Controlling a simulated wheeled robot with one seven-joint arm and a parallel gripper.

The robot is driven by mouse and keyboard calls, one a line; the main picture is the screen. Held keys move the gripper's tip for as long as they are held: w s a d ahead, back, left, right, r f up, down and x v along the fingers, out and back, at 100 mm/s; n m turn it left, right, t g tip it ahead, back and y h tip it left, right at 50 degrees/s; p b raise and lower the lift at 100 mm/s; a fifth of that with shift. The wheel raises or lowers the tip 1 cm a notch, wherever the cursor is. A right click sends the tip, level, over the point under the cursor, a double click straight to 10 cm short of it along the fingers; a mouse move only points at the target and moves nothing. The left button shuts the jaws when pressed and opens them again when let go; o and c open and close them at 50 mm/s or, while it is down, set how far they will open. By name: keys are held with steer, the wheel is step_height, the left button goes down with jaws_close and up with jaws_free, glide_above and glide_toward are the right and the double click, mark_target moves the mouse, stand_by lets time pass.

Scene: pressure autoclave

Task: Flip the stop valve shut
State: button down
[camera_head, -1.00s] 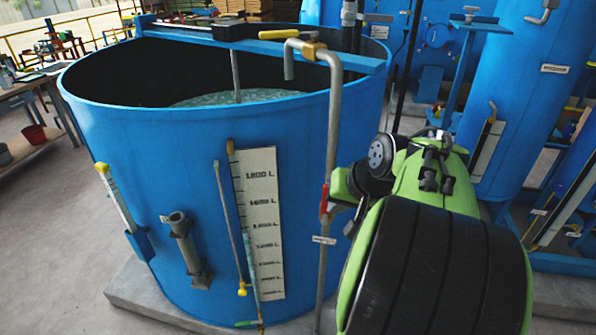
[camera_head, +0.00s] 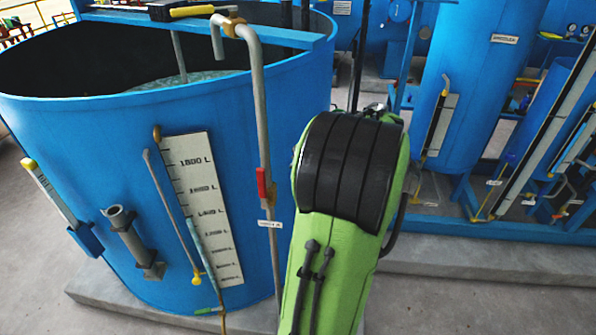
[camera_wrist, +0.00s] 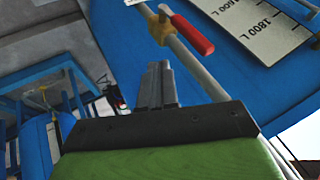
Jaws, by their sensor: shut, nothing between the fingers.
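The stop valve has a red lever (camera_head: 262,187) on a grey vertical pipe (camera_head: 263,120) at the right side of the blue tank. In the head view the lever lies roughly along the pipe. In the wrist view the red lever (camera_wrist: 192,34) sticks out from a brass valve body (camera_wrist: 158,28) on the pipe, ahead of my gripper. My gripper (camera_wrist: 158,68) is shut and empty, its fingertips close below the valve and apart from the lever as far as I can tell. In the head view my own arm hides the gripper.
The blue tank (camera_head: 60,120) with a white litre scale (camera_head: 205,205) fills the left. Other pipes and a tube holder are fixed to its wall. A tall blue vessel (camera_head: 490,90) with gauges and piping stands to the right. Grey floor lies between them.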

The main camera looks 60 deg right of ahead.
mark_target(262, 189)
steer(key=w+f, duration=0.4)
steer(key=w, duration=0.3)
steer(key=shift+a+f, duration=0.2)
steer(key=shift+a, duration=0.2)
steer(key=shift+w+a, duration=0.1)
